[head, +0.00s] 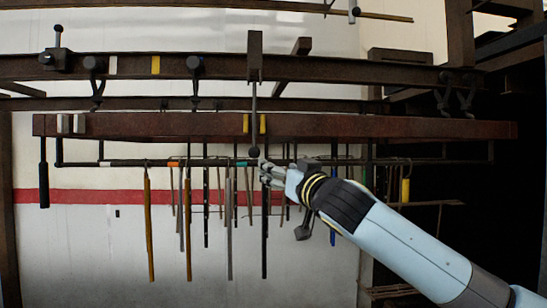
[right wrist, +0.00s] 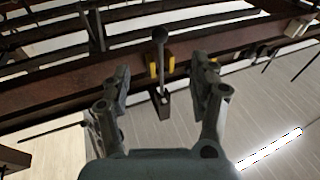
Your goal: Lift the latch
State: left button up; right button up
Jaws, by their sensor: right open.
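The latch (head: 254,105) is a thin dark lever that hangs from a brown bracket in front of the red-brown beam, with a round black knob (head: 254,152) at its lower end. Yellow marks flank it on the beam. My right gripper (head: 267,174) is open, just below and to the right of the knob in the head view. In the right wrist view the lever (right wrist: 161,65) shows between the two spread fingers (right wrist: 164,78), and neither finger visibly touches it. I cannot tell the depth gap. My left gripper is not in view.
The red-brown beam (head: 350,127) spans the rack. Below it a dark rail (head: 120,162) carries several hanging rods, close to my right gripper. A black block with an upright knobbed lever (head: 56,58) sits on the upper beam at left. Free room lies below the rods.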

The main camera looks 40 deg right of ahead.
jog(key=r, duration=0.1)
jog(key=p, duration=0.4)
send_near(257, 154)
jog(key=x, duration=0.4)
jog(key=shift+r, duration=0.2)
jog(key=x, duration=0.4)
jog(key=shift+w+d+f+p, duration=0.1)
jog(key=shift+w+p, duration=0.2)
jog(key=shift+w, duration=0.1)
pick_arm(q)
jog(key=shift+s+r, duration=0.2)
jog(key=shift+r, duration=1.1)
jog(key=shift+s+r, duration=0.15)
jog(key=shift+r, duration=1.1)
pick_arm(e)
jog(key=shift+w+d, duration=0.1)
jog(key=shift+w, duration=0.5)
jog(key=c, duration=1)
